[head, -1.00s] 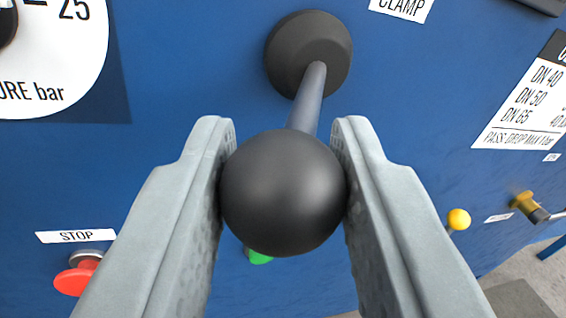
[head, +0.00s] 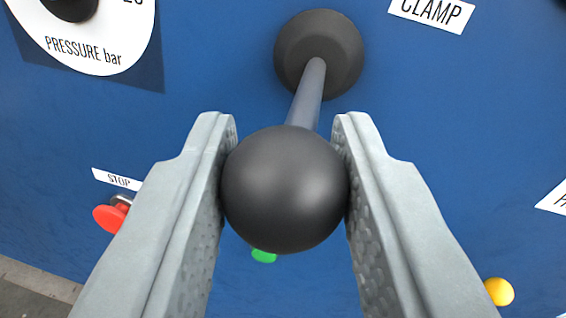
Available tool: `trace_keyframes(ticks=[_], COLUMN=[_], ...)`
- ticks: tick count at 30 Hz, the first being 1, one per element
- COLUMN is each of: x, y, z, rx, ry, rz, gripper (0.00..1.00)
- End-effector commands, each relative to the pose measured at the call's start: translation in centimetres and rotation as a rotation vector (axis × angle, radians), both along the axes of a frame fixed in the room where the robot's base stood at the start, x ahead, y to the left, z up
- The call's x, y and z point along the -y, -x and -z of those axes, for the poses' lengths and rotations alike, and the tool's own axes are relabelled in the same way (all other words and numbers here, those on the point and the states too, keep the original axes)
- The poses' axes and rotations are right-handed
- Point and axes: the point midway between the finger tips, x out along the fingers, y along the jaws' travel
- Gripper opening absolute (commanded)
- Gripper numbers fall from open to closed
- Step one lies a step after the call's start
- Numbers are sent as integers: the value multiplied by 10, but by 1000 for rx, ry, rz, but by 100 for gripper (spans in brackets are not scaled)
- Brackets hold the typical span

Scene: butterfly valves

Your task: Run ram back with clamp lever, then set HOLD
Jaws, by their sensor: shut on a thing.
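The clamp lever (head: 307,95) is a grey rod that comes out of a round black boot (head: 318,50) on the blue panel. It ends in a large black ball knob (head: 285,190). My gripper (head: 285,170) is shut on the knob, with one grey finger against each side. The CLAMP label (head: 431,12) is above and right of the boot. No ram and no HOLD marking show in this view.
The pressure gauge (head: 95,55) is at the upper left, cut by the frame edge. A red STOP button (head: 110,218) is at the left. A green button (head: 264,256) shows below the knob. A yellow knob (head: 499,291) is at the lower right. Floor shows at the lower left.

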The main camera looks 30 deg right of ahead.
Motion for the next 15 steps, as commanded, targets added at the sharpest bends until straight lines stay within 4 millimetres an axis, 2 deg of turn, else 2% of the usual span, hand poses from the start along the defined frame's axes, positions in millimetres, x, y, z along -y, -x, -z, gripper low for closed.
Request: trace_keyframes(ticks=[14, 15], x=[3, 3], y=[2, 2], z=[-1, -1], rx=[0, 0], ry=[0, 0], rz=[-37, -36], gripper=[0, 37])
